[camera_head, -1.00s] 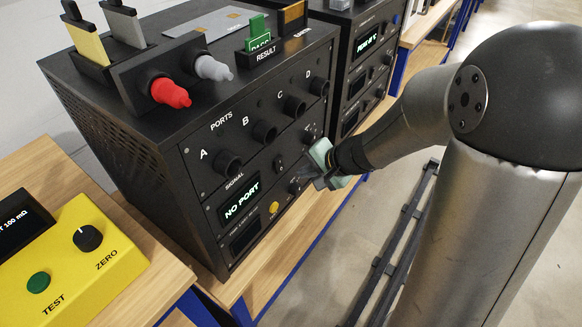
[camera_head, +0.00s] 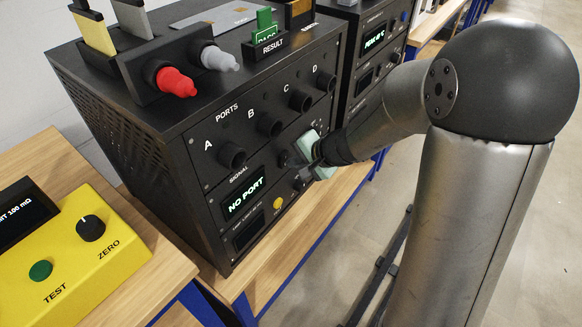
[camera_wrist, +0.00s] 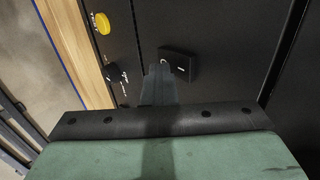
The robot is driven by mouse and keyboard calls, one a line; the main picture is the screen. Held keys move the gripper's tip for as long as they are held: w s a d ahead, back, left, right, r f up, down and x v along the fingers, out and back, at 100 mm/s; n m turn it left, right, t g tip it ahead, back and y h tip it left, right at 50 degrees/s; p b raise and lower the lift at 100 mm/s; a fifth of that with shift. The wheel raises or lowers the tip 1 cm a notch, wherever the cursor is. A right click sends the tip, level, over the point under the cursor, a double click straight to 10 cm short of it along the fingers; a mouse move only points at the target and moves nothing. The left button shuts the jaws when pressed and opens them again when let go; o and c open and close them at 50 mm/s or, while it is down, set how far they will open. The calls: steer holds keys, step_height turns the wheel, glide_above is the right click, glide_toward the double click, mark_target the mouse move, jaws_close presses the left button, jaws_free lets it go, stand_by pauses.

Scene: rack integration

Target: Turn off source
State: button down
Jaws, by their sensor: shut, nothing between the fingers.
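The source is a black box (camera_head: 130,118) with ports A to D on its front. Its display (camera_head: 245,197) reads "NO PORT" and is lit. A black rocker switch (camera_wrist: 180,65) with white marks sits on the panel in the wrist view. My gripper (camera_head: 291,163) is shut and empty, close to the panel right of the display. In the wrist view its narrow fingertips (camera_wrist: 158,72) are at the left end of the switch, by the round mark. I cannot tell whether they touch it. In the head view my gripper largely hides the switch area.
A black knob (camera_wrist: 116,72) and a yellow button (camera_wrist: 102,23) are left of the switch in the wrist view. A yellow tester (camera_head: 85,245) sits on the wooden bench at left. Another black unit (camera_head: 375,45) stands behind. Open floor lies to the right.

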steer(key=shift+a+p, duration=0.1)
steer(key=shift+p, duration=0.5)
steer(key=shift+r, duration=0.1)
steer(key=shift+r+p, duration=0.45)
steer(key=shift+r, duration=0.3)
steer(key=d+f+v, duration=0.1)
steer(key=v, duration=1.2)
steer(key=shift+s+d+f, duration=0.2)
steer(key=shift+s, duration=0.25)
